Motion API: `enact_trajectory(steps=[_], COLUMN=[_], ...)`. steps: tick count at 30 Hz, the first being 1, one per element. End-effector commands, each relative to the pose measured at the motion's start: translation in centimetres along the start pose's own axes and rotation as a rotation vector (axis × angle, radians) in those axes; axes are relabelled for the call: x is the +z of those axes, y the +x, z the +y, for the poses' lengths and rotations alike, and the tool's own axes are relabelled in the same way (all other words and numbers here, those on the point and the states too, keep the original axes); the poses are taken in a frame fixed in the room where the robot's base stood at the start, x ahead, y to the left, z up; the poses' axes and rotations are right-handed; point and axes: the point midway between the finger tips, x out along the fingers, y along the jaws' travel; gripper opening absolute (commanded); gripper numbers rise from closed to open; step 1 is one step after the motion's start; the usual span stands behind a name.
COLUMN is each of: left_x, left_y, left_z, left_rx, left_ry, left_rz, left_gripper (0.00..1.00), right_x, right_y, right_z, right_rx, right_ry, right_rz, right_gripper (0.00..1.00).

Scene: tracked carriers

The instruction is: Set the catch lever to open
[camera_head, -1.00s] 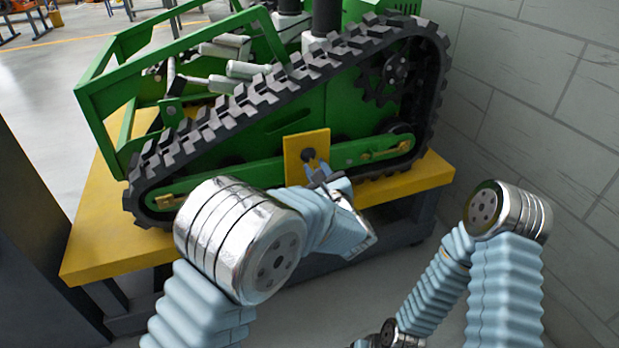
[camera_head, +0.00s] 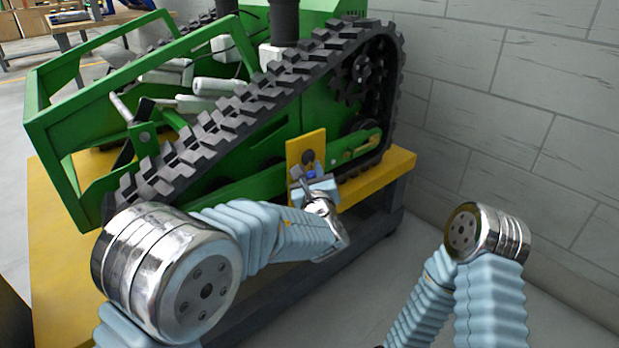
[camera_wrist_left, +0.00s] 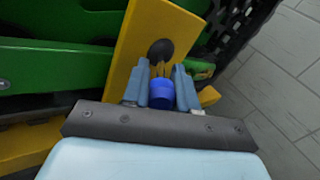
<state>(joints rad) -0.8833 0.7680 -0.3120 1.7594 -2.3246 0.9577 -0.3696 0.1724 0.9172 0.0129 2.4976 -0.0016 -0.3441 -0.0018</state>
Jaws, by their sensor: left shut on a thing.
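The catch lever's yellow plate (camera_head: 294,152) is on the near side of the green tracked machine. It has a dark round hub, also seen in the wrist view (camera_wrist_left: 160,49). A short brass-coloured lever stem runs from the hub to a blue knob (camera_wrist_left: 162,94). In the head view the knob (camera_head: 311,174) sits just below the hub. My left gripper (camera_head: 311,178) is shut on this knob, with one finger on each side of it in the left wrist view (camera_wrist_left: 161,88). My right gripper is out of view; only its arm shows at the right.
The green tracked machine (camera_head: 75,160) with its black track (camera_head: 225,120) stands on a yellow-topped stand (camera_head: 385,176). A grey block wall (camera_head: 490,110) rises close behind and to the right. Open floor (camera_head: 400,270) lies in front of the stand.

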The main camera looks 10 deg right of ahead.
Motion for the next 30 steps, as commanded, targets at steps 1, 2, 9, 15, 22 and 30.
enact_trajectory(steps=[1,2,9,15,22,30], left_x=[-0.5,-0.5,-0.5,-0.4,-0.2,-0.1], left_y=[-0.1,-0.1,-0.1,-0.1,0.0,-2.2], left_z=[-0.1,-0.1,0.0,0.0,0.0,0.0], left_rx=[-0.003,-0.003,-0.003,-0.002,-0.001,-0.002], left_ry=[0.003,0.003,0.004,0.003,0.002,0.001], left_rz=[0.011,0.011,0.012,0.009,0.005,0.005], left_gripper=[0.00,0.00,0.00,0.49,0.53,0.53], right_x=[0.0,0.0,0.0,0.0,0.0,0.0], right_y=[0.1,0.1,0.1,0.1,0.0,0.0], right_z=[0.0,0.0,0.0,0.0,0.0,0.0], right_rx=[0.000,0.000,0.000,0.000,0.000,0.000], right_ry=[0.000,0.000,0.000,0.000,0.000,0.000], right_rz=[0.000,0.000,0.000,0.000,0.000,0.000], right_gripper=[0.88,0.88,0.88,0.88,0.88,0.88])
